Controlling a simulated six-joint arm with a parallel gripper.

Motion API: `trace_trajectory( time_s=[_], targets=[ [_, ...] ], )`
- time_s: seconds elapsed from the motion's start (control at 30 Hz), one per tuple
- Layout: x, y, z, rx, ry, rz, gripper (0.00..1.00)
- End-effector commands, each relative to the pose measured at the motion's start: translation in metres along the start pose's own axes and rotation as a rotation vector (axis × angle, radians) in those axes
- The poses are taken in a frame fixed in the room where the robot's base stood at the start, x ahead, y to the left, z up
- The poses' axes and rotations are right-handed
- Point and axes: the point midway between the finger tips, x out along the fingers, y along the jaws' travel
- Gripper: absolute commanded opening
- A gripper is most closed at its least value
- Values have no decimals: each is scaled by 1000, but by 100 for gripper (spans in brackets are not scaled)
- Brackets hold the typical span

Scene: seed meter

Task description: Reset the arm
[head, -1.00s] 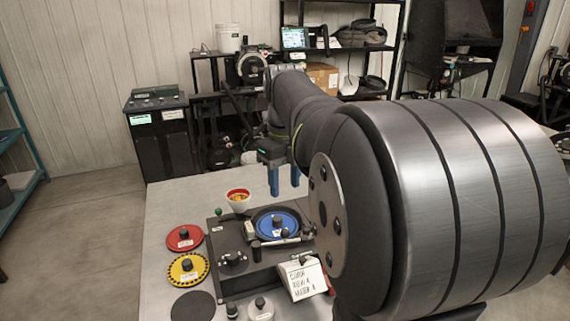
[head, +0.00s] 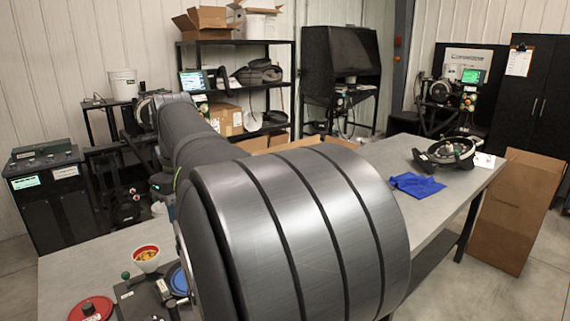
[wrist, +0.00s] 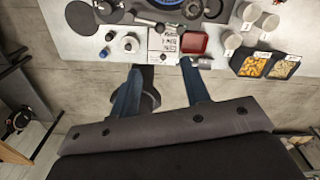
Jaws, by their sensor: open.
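My gripper (wrist: 160,65) is open and empty, with two blue fingers apart, over the front edge of the grey table in the wrist view. In the head view my arm hides most of it. Below it in the wrist view are a white handwritten card (wrist: 162,40), a red tray (wrist: 194,43) and part of the seed meter with its blue disc (wrist: 167,3). In the head view the blue disc (head: 178,281) is partly hidden by my arm. A red-rimmed white cup (head: 147,256) of orange seeds stands beside it. A red disc (head: 91,309) is cut off at the bottom.
In the wrist view, two black bins of orange seeds (wrist: 254,65) and pale seeds (wrist: 284,68) and several white cups (wrist: 250,12) stand at right. In the head view, a blue cloth (head: 417,185) and a round black device (head: 447,153) lie on the table's right. A cardboard box (head: 515,210) stands beyond.

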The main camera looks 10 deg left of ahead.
Motion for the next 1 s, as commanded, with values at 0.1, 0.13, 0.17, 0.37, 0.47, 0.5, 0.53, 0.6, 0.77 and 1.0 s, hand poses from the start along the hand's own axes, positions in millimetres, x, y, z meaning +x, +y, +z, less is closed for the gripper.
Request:
trace_trajectory(
  time_s=[0.1,0.13,0.17,0.37,0.47,0.5,0.53,0.6,0.77,1.0],
  targets=[
    [16,0,0,0,3,2,43],
    [21,0,-1,0,3,2,43],
    [27,0,-1,0,4,2,43],
    [67,0,-1,0,4,2,43],
    [88,1,-1,0,5,3,43],
    [96,0,0,0,4,2,43],
    [102,0,-1,0,5,3,43],
    [115,1,-1,0,4,2,43],
    [143,0,0,-1,3,2,43],
    [166,0,0,-1,1,1,43]
  ],
)
